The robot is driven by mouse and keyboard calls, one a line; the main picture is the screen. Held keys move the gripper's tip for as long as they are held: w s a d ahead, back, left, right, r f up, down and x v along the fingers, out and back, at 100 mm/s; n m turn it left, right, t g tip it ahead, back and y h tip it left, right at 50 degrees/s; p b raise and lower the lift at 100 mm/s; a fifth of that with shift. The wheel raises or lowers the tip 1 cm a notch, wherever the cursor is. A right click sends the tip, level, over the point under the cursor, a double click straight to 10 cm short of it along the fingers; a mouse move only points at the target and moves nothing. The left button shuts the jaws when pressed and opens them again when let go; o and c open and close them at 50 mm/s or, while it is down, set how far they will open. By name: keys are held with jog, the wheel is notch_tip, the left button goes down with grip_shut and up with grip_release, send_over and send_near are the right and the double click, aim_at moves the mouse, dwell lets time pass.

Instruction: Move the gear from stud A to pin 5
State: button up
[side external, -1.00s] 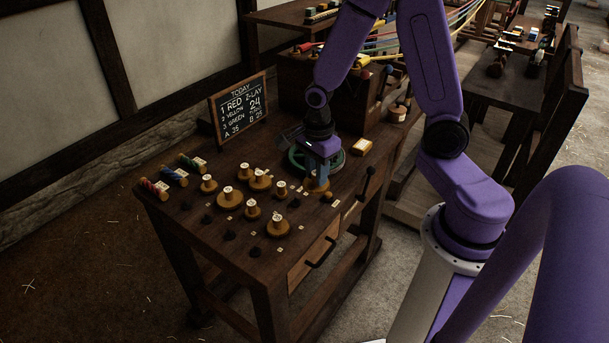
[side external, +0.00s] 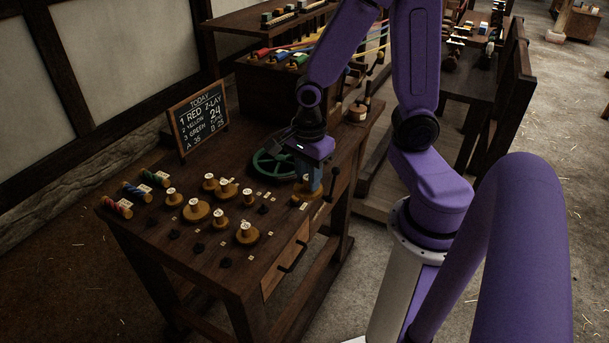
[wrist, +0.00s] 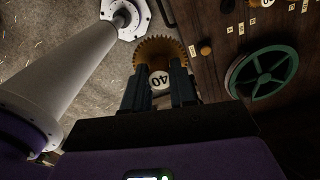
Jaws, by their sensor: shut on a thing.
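My gripper (side external: 312,182) points down over the near right part of the bench, beside the green wheel. In the wrist view my gripper (wrist: 161,84) is shut on the hub of a brown toothed gear (wrist: 158,47) marked 40. The gear shows beyond the fingertips, its teeth clear against the floor and bench edge. In the side view the fingers partly hide it, and I cannot tell its height above the bench.
Several other gears with numbered hubs (side external: 196,210) stand left of my gripper. The green wheel (side external: 268,166) and a dark lever (side external: 332,183) flank it. A chalkboard (side external: 198,119) stands at the back. Coloured spools (side external: 118,208) lie at the left corner.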

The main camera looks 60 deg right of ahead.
jog(key=shift+r, duration=1.95)
jog(key=w+a+f+n, duration=0.2)
jog(key=w+a+f, duration=0.35)
jog(key=a, duration=0.35)
jog(key=w+a+f+n, duration=0.1)
jog(key=w+a+f, duration=0.3)
jog(key=w+a, duration=0.4)
jog(key=shift+s+a+f, duration=0.15)
jog(key=shift+s+f, duration=0.1)
jog(key=shift+f, duration=0.75)
jog(key=shift+s+a+f, duration=0.1)
jog(key=shift+s+f, duration=0.2)
jog(key=shift+f, duration=0.75)
jog(key=shift+s+a+f, duration=0.15)
jog(key=shift+s+f, duration=0.1)
jog(key=shift+f, duration=0.75)
jog(key=shift+f, duration=0.6)
jog(key=o, duration=1)
